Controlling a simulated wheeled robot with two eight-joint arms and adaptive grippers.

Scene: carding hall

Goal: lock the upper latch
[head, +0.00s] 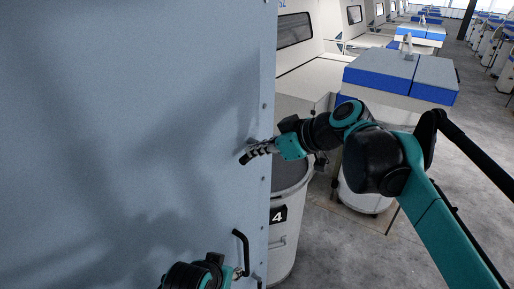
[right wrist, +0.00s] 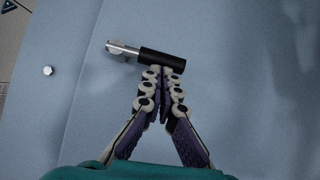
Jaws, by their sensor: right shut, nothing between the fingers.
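The upper latch is on the large blue-grey panel (head: 140,110). In the right wrist view it has a black cylindrical grip (right wrist: 162,60) and a silver pivot end (right wrist: 122,49) to its left. The grip lies nearly level in that picture, tilted slightly down to the right. My right gripper (head: 256,152) is shut and empty, with its fingertips (right wrist: 163,72) right at the black grip; whether they touch it I cannot tell. In the head view the gripper mostly hides this latch. My left gripper is at the bottom, its fingers not clearly seen.
A bent black handle (head: 245,250) stands on the panel beside my left arm. A grey drum (head: 285,235) marked 4 stands behind the panel's right edge. Blue-and-grey machines (head: 400,75) line the hall beyond. Open floor (head: 400,245) lies at the right.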

